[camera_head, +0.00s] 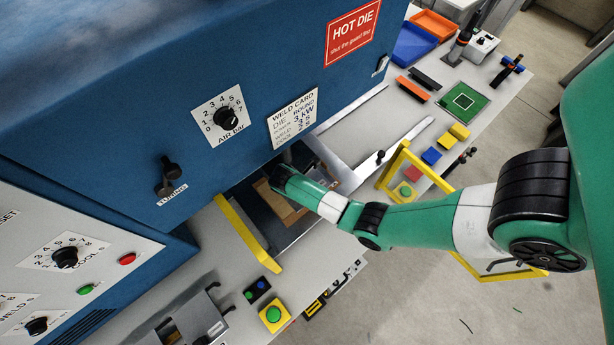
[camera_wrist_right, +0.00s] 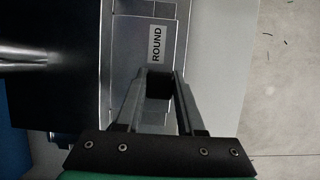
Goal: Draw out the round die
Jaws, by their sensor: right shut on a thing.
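The round die (camera_wrist_right: 130,62) is a grey metal block with a white "ROUND" label, seen in the right wrist view. My right gripper (camera_wrist_right: 159,88) is shut on a dark handle-like piece at the die's near edge, just below the label. In the head view my right arm reaches in from the right, and its wrist goes into the opening under the blue welder housing (camera_head: 255,120). The fingertips and the die are hidden there. My left gripper is in neither view.
Yellow guard bars (camera_head: 248,236) stand beside the opening. A weld card (camera_head: 293,117) on the housing reads "ROUND".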

